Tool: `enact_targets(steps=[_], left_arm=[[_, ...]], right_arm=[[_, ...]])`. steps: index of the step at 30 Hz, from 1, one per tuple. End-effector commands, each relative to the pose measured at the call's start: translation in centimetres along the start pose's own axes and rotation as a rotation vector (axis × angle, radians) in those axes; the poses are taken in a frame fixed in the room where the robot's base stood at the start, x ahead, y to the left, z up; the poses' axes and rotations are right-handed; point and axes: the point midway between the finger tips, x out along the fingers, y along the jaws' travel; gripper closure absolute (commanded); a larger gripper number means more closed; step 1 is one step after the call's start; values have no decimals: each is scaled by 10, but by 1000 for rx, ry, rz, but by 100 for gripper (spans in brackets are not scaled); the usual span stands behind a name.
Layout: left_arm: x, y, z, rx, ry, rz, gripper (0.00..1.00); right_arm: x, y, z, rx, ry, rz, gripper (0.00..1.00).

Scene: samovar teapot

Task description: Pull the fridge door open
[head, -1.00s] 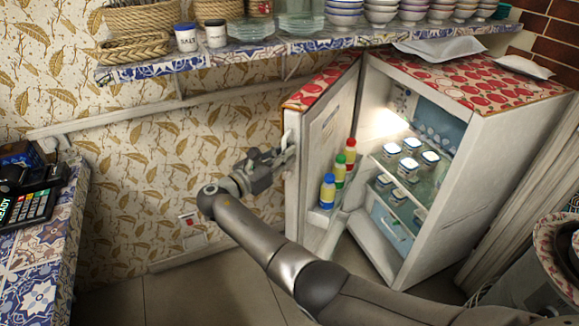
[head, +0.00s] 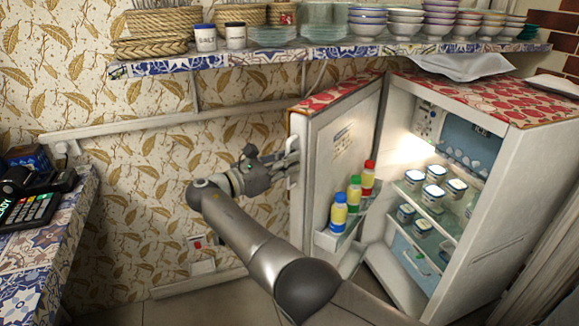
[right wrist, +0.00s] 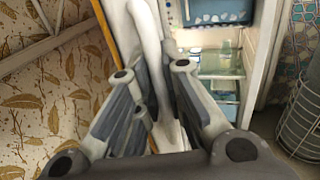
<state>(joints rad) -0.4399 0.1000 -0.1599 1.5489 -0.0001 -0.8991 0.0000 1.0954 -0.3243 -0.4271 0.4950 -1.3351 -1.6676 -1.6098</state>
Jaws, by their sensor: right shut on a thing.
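The white fridge (head: 493,205) with a red patterned top stands at the right and is open. Its interior light is on. Its door (head: 322,160) is swung out to the left, with bottles in the door shelf. My right gripper (head: 287,168) is at the outer edge of the door, shut on the white door handle (head: 292,150). In the right wrist view the handle (right wrist: 150,40) runs between the fingers. My left gripper is not in view.
A tiled shelf (head: 330,52) with bowls, baskets and jars runs above the door. A tiled counter (head: 40,250) with a card terminal (head: 28,210) is at the left. Wall and floor between the counter and door are free. A wire basket (right wrist: 300,125) stands at the right in the wrist view.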

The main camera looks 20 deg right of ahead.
Motion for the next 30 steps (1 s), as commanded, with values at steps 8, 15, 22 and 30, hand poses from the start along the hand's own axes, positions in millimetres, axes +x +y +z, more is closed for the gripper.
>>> enact_targets(steps=[8, 15, 22, 30], left_arm=[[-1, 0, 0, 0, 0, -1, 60], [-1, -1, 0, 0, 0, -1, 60], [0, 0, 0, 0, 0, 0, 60], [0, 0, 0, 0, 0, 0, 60]], right_arm=[[0, 0, 0, -5, 1, 0, 100], [-1, 0, 1, -3, 1, 1, 80], [-1, 1, 1, -1, 0, 2, 80], [-1, 0, 34, 5, -2, 2, 80]])
